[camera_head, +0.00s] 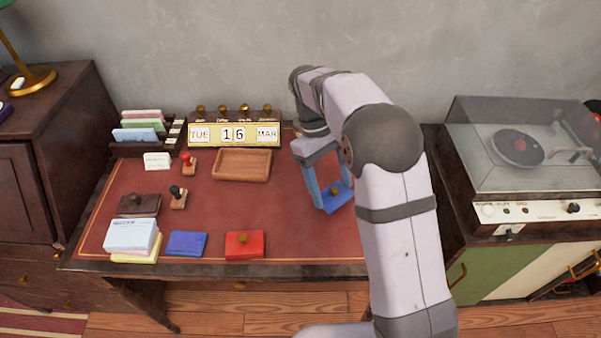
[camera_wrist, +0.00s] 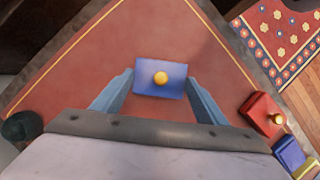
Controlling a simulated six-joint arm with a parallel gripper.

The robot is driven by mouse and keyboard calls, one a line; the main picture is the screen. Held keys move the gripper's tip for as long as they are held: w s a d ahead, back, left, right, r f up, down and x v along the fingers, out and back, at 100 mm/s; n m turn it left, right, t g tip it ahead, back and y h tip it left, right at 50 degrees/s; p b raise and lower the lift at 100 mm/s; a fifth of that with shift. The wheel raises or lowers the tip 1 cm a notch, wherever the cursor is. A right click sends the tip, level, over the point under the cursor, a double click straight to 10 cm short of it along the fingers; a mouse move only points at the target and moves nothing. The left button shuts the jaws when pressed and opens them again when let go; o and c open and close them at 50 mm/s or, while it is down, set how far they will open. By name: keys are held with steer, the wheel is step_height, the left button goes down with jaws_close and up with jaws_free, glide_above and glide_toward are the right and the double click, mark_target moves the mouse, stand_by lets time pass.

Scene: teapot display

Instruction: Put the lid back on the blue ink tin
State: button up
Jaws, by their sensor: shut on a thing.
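My gripper (camera_head: 328,190) is low over the right part of the desk and shut on the blue lid (camera_head: 338,196). In the wrist view, the lid (camera_wrist: 145,82) sits between the two fingers (camera_wrist: 157,90) with its round brass knob facing the camera. I cannot tell whether the lid touches the desk or hangs just above it. The blue ink tin (camera_head: 187,244) stands without a lid near the desk's front edge, left of the gripper. It also shows in the wrist view (camera_wrist: 288,154) at the lower right edge.
A red tin (camera_head: 244,250) with a knobbed lid stands right of the blue tin. Left of it lie stacked cards (camera_head: 131,236). Two stamps (camera_head: 178,198), a wooden tray (camera_head: 242,165) and a calendar (camera_head: 234,132) stand further back. The desk's middle (camera_head: 255,208) is clear.

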mark_target(329, 208)
steer(key=m+p, duration=0.1)
steer(key=s+r+m, duration=0.1)
steer(key=s+m+y+p, duration=0.1)
steer(key=shift+d+r+m+g+p, duration=0.15)
steer(key=shift+r+m+g+p, duration=0.1)
steer(key=shift+m+g+p, duration=0.1)
steer(key=shift+s+a+r+m+y+p, duration=0.15)
steer(key=shift+a+p, duration=0.25)
steer(key=shift+p, duration=0.05)
steer(key=shift+s+a+r+m+y+p, duration=0.1)
steer(key=shift+s+a+y+p, duration=0.05)
steer(key=shift+a+p, duration=0.25)
steer(key=s+a+r+m+p, duration=0.1)
steer(key=a+p, duration=0.4)
steer(key=a, duration=0.5)
steer(key=s+a+r+m+y+p, duration=0.1)
steer(key=s+a+p, duration=0.3)
steer(key=a, duration=0.7)
steer(key=s+a+r+m+p, duration=0.1)
steer(key=a+p, duration=0.4)
steer(key=a, duration=0.6)
steer(key=shift+s+a+r+m+y+p, duration=0.2)
steer(key=shift+s+r+m+y+p, duration=0.15)
steer(key=shift+s+m, duration=0.65)
steer(key=shift+s+f, duration=0.2)
steer(key=shift+f+b, duration=2.05)
steer(key=shift+f, duration=1)
steer(key=shift+f, duration=0.15)
